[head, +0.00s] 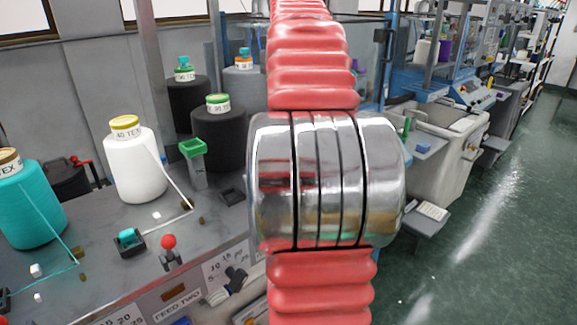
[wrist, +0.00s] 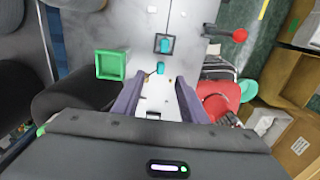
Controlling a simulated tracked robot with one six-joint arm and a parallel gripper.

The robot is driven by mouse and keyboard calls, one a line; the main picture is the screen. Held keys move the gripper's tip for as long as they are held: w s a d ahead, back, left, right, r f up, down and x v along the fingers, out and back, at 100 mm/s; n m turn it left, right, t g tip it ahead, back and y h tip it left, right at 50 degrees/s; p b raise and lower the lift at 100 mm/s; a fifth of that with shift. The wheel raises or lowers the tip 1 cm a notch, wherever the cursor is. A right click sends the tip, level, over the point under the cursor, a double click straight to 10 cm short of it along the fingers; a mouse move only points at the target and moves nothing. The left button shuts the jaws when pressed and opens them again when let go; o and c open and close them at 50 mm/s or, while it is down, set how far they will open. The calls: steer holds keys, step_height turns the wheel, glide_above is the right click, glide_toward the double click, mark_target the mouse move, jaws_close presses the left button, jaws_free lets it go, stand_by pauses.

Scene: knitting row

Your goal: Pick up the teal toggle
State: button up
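A teal toggle (head: 127,237) sits in a square black base on the grey machine top, left of my arm in the head view. In the wrist view a teal piece (wrist: 164,45) shows in a square black base beyond my fingertips. A second small teal piece (wrist: 161,67) lies nearer, just past the gap between the fingers; I cannot tell whether it belongs to the same toggle. My gripper (wrist: 160,80) is open, its two dark fingers apart with nothing held between them. The head view does not show the gripper.
A red-knobbed lever (head: 168,242) stands close to the toggle; its knob also shows in the wrist view (wrist: 240,35). A green open box (head: 193,148) stands on a post behind. White (head: 134,165) and teal (head: 30,205) yarn cones stand on the left, with thread running across the top.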

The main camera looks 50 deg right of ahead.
steer(key=shift+f, duration=1.45)
steer(key=shift+s+a+f, duration=0.1)
steer(key=shift+f, duration=1.25)
steer(key=shift+a+f, duration=0.1)
steer(key=shift+f, duration=1.2)
steer(key=c, duration=0.9)
jaws_close()
